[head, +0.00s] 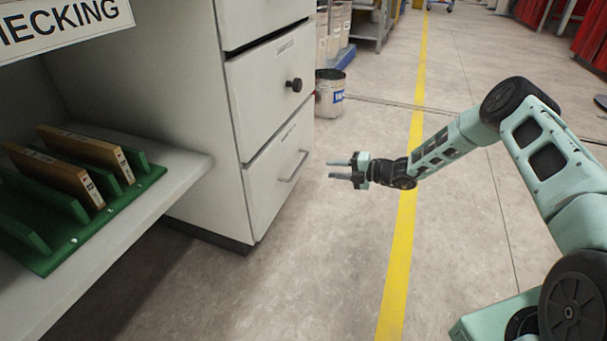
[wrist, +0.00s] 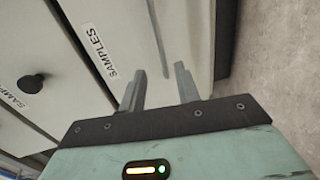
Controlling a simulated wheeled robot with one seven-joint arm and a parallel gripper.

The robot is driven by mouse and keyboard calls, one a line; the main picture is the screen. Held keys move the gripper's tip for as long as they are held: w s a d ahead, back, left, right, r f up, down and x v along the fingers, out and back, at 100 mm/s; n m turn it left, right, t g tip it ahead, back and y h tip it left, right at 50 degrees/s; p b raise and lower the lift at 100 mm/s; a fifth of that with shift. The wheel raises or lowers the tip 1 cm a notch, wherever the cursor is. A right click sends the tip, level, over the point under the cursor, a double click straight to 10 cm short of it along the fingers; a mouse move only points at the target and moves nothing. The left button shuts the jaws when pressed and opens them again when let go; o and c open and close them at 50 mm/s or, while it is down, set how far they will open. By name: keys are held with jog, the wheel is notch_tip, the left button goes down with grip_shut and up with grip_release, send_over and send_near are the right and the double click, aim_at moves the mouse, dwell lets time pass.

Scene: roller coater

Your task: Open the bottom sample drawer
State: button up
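The bottom sample drawer (head: 262,195) is the lowest front of the pale cabinet in the head view, and it sits shut. Its bar handle (head: 294,166) is on the right part of the front. My gripper (head: 341,170) is open and empty, to the right of the handle, with its fingers pointing left toward the drawer front. A gap shows between the fingers and the handle. In the wrist view the two fingers (wrist: 162,88) stand apart in front of the pale drawer front (wrist: 120,25), which carries a "SAMPLES" label. I cannot clearly make out the handle there.
The drawer above has a round dark knob (head: 294,85), also in the wrist view (wrist: 32,83). A shelf (head: 190,165) with a green rack (head: 150,178) is at the left. A paint can (head: 330,95) stands behind the cabinet. The floor around the yellow line (head: 398,250) is clear.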

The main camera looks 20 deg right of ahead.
aim_at(300, 167)
jog(key=shift+b+x, duration=2.7)
jog(key=shift+x, duration=2.9)
jog(key=shift+c, duration=0.2)
jog(key=shift+s, duration=0.1)
grip_shut()
